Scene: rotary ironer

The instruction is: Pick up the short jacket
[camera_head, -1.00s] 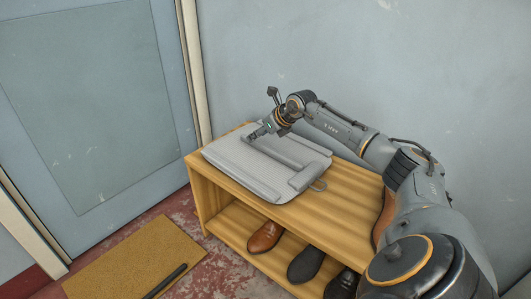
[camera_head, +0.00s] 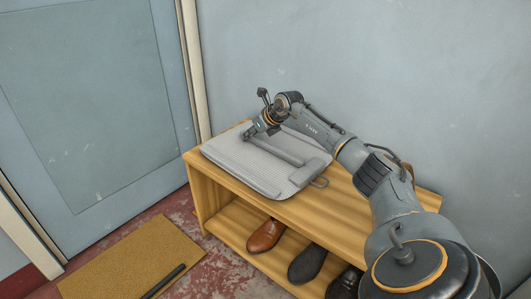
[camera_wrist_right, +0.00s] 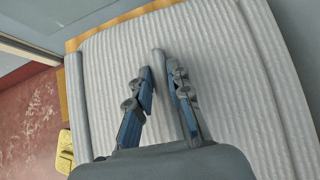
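The short jacket (camera_head: 236,160) is grey, ribbed and folded flat on top of the wooden bench. A small loop sticks out at its near right corner. My right gripper (camera_head: 248,136) is over the jacket's far left part, pointing down. In the right wrist view the ribbed jacket (camera_wrist_right: 235,85) fills most of the picture. The fingers (camera_wrist_right: 160,70) are partly open, with a narrow gap between the tips. A raised grey ridge of cloth shows at that gap; I cannot tell whether the fingers touch it. My left gripper is not in view.
The wooden bench (camera_head: 340,215) stands against the wall, with brown and dark shoes (camera_head: 266,235) on its lower shelf. A yellow mat (camera_head: 135,262) with a dark bar lies on the floor. A blue-grey door (camera_head: 95,100) is at left.

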